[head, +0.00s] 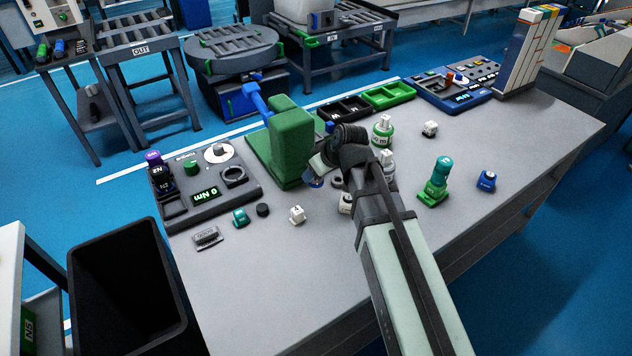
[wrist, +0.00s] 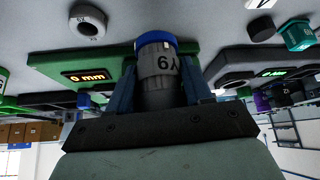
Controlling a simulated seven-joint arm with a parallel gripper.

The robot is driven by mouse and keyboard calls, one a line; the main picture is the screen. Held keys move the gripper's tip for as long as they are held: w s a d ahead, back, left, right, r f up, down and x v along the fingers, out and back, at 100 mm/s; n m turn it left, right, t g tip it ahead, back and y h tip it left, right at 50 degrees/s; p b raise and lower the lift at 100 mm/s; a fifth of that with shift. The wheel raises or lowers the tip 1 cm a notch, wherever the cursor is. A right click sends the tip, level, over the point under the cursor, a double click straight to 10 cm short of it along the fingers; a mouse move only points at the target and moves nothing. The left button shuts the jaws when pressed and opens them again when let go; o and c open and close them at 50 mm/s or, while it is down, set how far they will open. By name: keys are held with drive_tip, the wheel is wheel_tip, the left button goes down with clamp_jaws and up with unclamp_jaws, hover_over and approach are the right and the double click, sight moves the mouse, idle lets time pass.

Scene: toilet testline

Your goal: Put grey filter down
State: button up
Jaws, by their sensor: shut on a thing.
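The grey filter (wrist: 158,68) is a grey cylinder with dark lettering and a blue rim, gripped in the wrist view. My gripper (wrist: 158,85) is shut on it, with one blue finger on each side. In the head view my gripper (head: 320,172) is over the table beside the green press, and the blue rim (head: 314,183) shows under it. The arm partly hides the filter there. I cannot tell whether its end touches the table. A loose grey ring (wrist: 87,24) with lettering lies on the table in the wrist view.
The green press (head: 287,145) stands close to the left of my gripper. A grey torque panel (head: 205,192) is farther left. Small parts stand nearby, including a white one (head: 297,215) and a green-and-white one (head: 382,130). Black (head: 343,108) and green (head: 388,95) trays lie behind. The table's front (head: 260,290) is clear.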

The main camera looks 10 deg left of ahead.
sight(316, 182)
drive_tip(key=shift+f, duration=2.1)
drive_tip(key=shift+f, duration=0.15)
drive_tip(key=o, duration=1.1)
drive_tip(key=shift+c, duration=0.2)
drive_tip(key=v, duration=1.2)
